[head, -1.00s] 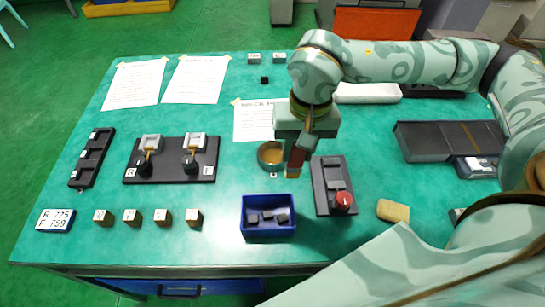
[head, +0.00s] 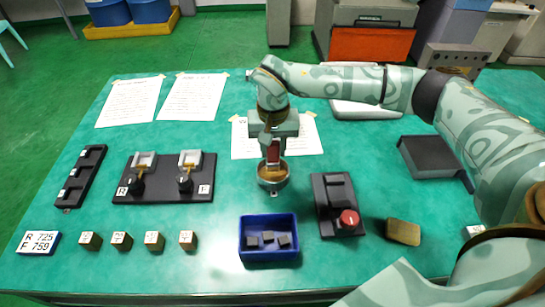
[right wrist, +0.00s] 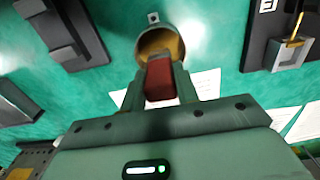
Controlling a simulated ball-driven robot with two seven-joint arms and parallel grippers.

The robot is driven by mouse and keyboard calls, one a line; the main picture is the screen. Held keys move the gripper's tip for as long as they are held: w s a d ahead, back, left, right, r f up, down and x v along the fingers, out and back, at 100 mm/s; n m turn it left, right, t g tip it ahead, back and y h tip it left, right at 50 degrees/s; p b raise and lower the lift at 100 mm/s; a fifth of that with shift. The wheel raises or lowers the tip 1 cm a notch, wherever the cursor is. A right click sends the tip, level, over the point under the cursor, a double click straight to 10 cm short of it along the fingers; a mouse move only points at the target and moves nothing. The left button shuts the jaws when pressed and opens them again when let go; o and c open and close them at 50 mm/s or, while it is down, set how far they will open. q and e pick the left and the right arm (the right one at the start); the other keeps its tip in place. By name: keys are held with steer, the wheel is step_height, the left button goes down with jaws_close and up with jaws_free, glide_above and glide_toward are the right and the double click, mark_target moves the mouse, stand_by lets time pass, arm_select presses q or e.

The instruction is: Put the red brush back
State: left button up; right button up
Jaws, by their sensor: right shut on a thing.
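The red brush (head: 273,152) is in my right gripper (head: 272,148), which is shut on it. The gripper points down over a round metal cup (head: 273,186) with a tan inside. In the right wrist view the red brush (right wrist: 160,80) sits between the two fingers, in front of the cup's opening (right wrist: 160,44). Its lower end is at the cup's mouth; I cannot tell how deep it reaches. My left gripper is not in view.
A blue bin (head: 268,252) with dark pieces stands in front of the cup. A dark device with a red knob (head: 348,220) is to the right, beside a tan block (head: 403,231). A black two-post fixture (head: 164,190) is at left. Papers lie behind.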

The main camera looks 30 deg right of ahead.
mark_target(273, 162)
step_height(273, 162, down, 3)
steer(key=shift+f+b, duration=0.1)
steer(key=shift+b, duration=0.35)
jaws_close()
steer(key=o, duration=1)
jaws_free()
steer(key=shift+c, duration=0.2)
step_height(273, 162, up, 12)
steer(key=p, duration=0.3)
